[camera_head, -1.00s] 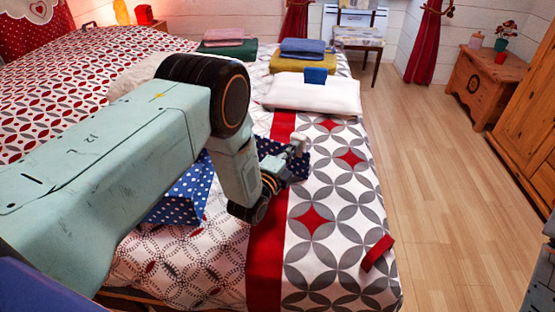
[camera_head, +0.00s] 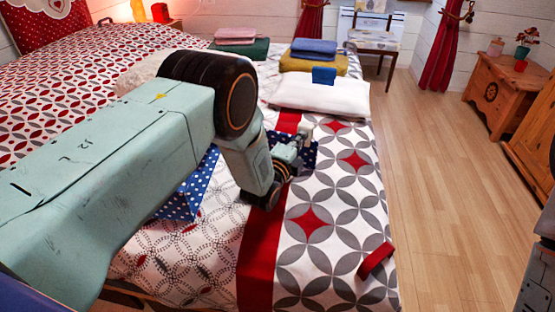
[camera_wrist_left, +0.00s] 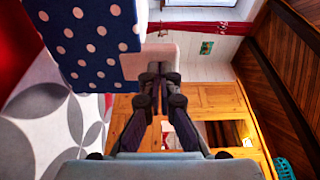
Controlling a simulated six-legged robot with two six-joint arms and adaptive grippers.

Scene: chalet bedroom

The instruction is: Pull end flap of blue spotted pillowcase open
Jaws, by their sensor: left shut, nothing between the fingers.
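The blue pillowcase with white spots (camera_head: 190,192) lies on the bed, partly hidden behind my left arm. A darker blue spotted part of it (camera_head: 309,158) shows beside my left gripper (camera_head: 304,134). In the left wrist view, the spotted cloth (camera_wrist_left: 92,42) fills the upper left and ends in a pale pinkish edge piece. The left fingers (camera_wrist_left: 158,76) are shut and empty, overlapping this pale edge in the picture. Whether they touch it I cannot tell. My right gripper is not in view.
A white pillow (camera_head: 320,97) with a small blue item (camera_head: 323,75) lies behind. Folded yellow (camera_head: 312,64) and blue cloths (camera_head: 313,47) are stacked farther back. A red strip (camera_head: 376,260) lies near the bed's right edge. The wooden floor (camera_head: 445,170) is clear.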

